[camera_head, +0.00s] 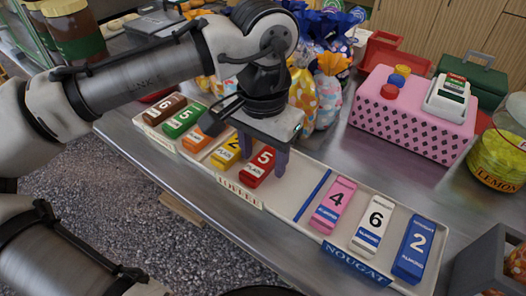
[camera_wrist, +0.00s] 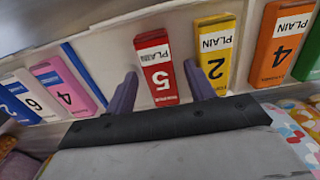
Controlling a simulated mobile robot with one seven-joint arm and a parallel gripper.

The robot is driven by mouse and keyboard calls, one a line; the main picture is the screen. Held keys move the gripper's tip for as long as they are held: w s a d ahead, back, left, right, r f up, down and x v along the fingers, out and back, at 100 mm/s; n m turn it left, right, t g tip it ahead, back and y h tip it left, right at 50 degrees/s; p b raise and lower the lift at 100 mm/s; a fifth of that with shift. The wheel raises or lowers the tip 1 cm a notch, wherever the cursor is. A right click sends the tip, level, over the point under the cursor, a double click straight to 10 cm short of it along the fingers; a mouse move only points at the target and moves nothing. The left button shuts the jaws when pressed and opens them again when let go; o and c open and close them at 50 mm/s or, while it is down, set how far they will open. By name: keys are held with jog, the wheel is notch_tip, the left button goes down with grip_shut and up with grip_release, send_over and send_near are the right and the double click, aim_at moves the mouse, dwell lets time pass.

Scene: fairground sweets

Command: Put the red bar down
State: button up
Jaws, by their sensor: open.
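The red bar (camera_head: 258,167), marked 5, lies in the toffee part of the white tray (camera_head: 290,187), beside the yellow bar (camera_head: 227,152) marked 2. My gripper (camera_head: 262,160) is over the red bar with its jaws open. In the wrist view the red bar (camera_wrist: 155,68) lies between the two purple fingers (camera_wrist: 162,92), with a gap to the left finger. The right finger is close to the yellow bar (camera_wrist: 214,55). I cannot tell whether either finger touches a bar.
A blue divider (camera_head: 312,195) stands right of the red bar, then the pink (camera_head: 333,205), white (camera_head: 372,226) and blue (camera_head: 414,248) nougat bars. Orange (camera_head: 198,138), green (camera_head: 184,120) and brown (camera_head: 164,109) bars lie left. Wrapped sweets bags (camera_head: 330,90) and a pink box (camera_head: 408,118) stand behind.

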aim_at(263, 160)
notch_tip(263, 160, up, 12)
jog(key=p, duration=0.1)
jog(key=shift+r+p, duration=0.15)
jog(key=shift+p, duration=0.2)
